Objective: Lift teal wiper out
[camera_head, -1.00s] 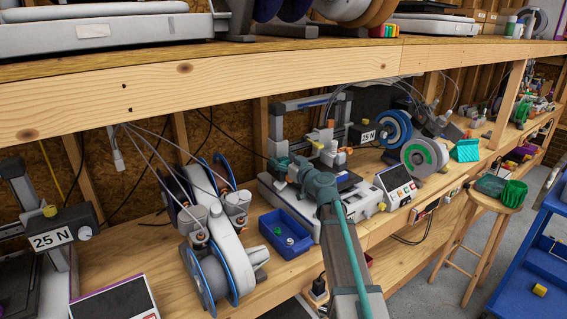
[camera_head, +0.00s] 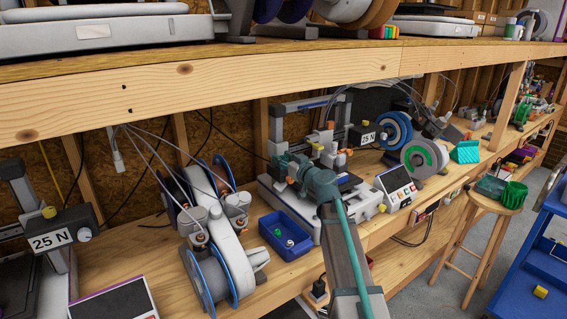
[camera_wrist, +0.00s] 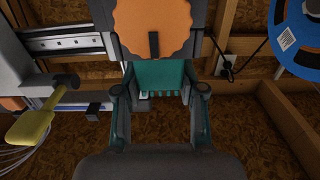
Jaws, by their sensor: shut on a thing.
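The teal wiper (camera_wrist: 165,77) shows in the wrist view as a teal block with a ribbed lower edge, below a large orange knob (camera_wrist: 152,28). My gripper (camera_wrist: 160,92) is shut on it, with one finger on each side. I cannot tell whether the wiper is clear of its seat. In the head view my gripper (camera_head: 284,165) is at the middle printer (camera_head: 368,208), left of its print head (camera_head: 322,146). My own wrist and arm hide part of that printer, and the wiper cannot be made out there.
A blue bin (camera_head: 286,242) with small parts stands in front of the printer. A spool holder (camera_head: 232,252) stands to the left, and a control screen (camera_head: 395,184) to the right. The wooden shelf beam (camera_head: 190,82) runs overhead. A yellow-handled tool (camera_wrist: 30,126) is at left in the wrist view.

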